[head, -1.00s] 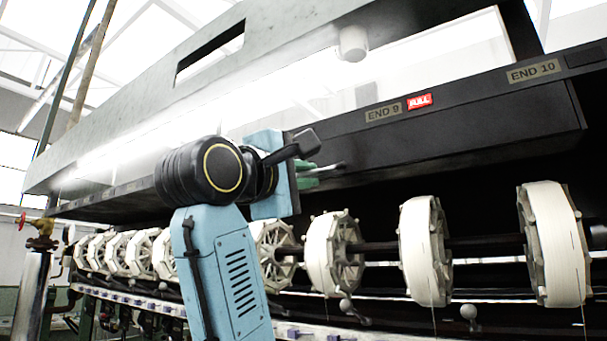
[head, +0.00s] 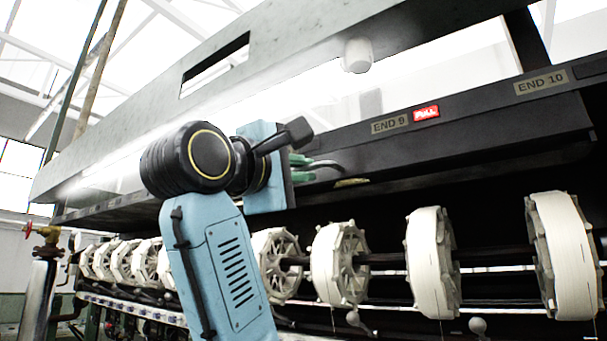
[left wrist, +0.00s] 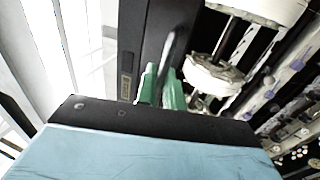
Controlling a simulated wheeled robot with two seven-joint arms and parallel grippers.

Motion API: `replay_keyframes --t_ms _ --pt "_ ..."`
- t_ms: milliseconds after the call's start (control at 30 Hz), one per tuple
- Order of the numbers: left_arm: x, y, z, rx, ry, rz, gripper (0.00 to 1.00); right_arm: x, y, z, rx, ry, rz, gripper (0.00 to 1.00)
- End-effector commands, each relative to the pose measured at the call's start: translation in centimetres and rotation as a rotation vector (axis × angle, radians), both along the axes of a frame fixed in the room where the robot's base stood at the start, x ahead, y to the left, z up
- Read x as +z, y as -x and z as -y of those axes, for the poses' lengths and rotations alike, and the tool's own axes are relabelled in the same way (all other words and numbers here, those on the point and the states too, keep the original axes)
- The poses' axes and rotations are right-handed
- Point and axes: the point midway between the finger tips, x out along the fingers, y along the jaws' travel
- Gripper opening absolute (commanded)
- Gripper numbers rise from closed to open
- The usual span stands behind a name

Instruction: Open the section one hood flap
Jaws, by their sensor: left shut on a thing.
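The dark hood flap (head: 470,135) runs along the machine above the reels, under a strip with labels END 9 and END 10. A grey metal bar handle (head: 328,165) sticks out at its left visible part. My left gripper (head: 300,168) has green fingers closed on this handle. In the left wrist view, the green fingers (left wrist: 160,88) stand on both sides of the bar (left wrist: 166,52), beside the dark panel (left wrist: 132,40). The handle's grasped end is partly hidden by the fingers. My right gripper is not in view.
White reels (head: 433,262) on a dark shaft line the space below the flap, close under my left arm. A pale overhead beam (head: 290,60) with a white knob crosses above. A red-handled valve (head: 45,235) stands at the far left.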

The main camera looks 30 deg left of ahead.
Motion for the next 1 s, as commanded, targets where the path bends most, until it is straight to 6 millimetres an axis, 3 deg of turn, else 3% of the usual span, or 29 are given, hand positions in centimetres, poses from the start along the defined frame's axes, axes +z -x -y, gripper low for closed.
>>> replay_keyframes --t_ms 1000 --pt "4.5 1.6 -0.1 -0.002 0.003 0.004 0.0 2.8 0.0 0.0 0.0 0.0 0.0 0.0"
